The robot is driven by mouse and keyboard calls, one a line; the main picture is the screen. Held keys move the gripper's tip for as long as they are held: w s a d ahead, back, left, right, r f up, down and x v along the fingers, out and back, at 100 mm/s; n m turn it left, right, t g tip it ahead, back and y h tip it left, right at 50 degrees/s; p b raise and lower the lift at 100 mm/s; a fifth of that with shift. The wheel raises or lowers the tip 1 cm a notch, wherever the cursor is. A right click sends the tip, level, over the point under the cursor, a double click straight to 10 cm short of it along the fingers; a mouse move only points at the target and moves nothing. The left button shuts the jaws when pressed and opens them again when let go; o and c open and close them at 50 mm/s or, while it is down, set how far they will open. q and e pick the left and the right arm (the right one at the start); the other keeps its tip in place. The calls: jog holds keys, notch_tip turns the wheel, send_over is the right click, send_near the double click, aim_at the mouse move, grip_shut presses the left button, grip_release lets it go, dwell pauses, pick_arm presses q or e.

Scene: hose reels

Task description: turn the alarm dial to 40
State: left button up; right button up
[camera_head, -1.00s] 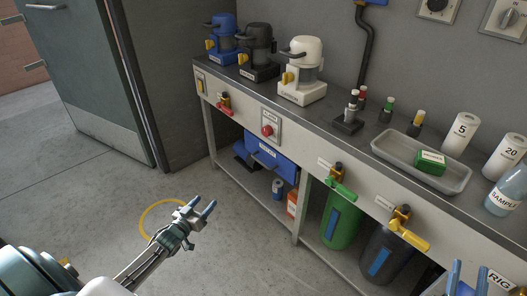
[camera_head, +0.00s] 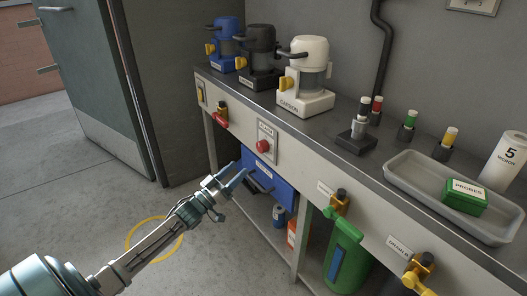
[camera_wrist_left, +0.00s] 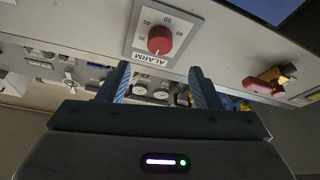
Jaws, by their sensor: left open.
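The alarm dial is a red round knob (camera_head: 263,146) on a light plate (camera_head: 268,133) on the bench's front panel. In the left wrist view the knob (camera_wrist_left: 160,40) shows upside down, with numbers such as 40, 50 and 60 around it and the word ALARM on the plate (camera_wrist_left: 142,42). I cannot tell which number it points at. My left gripper (camera_head: 235,177) is open and empty, below and left of the dial and apart from it. In the wrist view its fingers (camera_wrist_left: 160,74) stand either side of the knob's line, short of it. My right gripper is out of view.
A red-handled valve (camera_head: 220,118) sits left of the dial, and a green-handled valve (camera_head: 338,203) to the right. A blue box (camera_head: 268,180) is under the bench. Three coffee-maker-like machines, including a white one (camera_head: 305,100), stand on top. Floor at left is open.

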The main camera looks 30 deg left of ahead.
aim_at(259, 149)
pick_arm(q)
jog(key=b+x, duration=0.1)
jog(key=x, duration=0.9)
jog(key=c, duration=1)
